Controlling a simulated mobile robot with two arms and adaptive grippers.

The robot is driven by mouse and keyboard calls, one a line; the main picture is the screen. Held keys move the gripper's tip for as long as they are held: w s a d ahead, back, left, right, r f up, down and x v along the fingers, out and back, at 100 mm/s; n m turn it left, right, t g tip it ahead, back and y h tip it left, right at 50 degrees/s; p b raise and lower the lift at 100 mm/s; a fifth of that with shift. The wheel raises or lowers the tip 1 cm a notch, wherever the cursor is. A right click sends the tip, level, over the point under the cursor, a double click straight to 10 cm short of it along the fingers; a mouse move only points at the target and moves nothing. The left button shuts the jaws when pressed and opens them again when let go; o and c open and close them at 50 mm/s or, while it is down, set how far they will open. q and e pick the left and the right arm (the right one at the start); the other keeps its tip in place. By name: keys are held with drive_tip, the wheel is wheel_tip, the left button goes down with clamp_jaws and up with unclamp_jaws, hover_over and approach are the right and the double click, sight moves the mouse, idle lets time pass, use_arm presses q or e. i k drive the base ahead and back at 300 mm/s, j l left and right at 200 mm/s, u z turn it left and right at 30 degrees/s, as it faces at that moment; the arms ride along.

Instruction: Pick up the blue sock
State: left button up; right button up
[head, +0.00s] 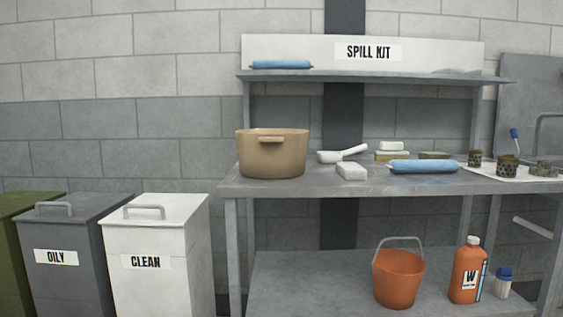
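Two long blue rolls that look like absorbent socks show in the head view. One blue sock (423,166) lies on the grey worktop, right of the middle. Neither of my grippers is in view, and nothing is seen touching either sock.
The worktop (390,183) holds a tan tub (272,155), a white scoop (343,154), pale blocks (351,171) and dark mesh cups (508,166). An orange bucket (398,278) and bottle (467,270) stand below. Lidded bins (157,260) stand left.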

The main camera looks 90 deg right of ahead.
sight(396, 167)
drive_tip(key=z, duration=3.65)
drive_tip(key=i+l, duration=0.1)
drive_tip(key=i, duration=0.3)
drive_tip(key=i+l+u, duration=0.1)
drive_tip(key=i, duration=0.3)
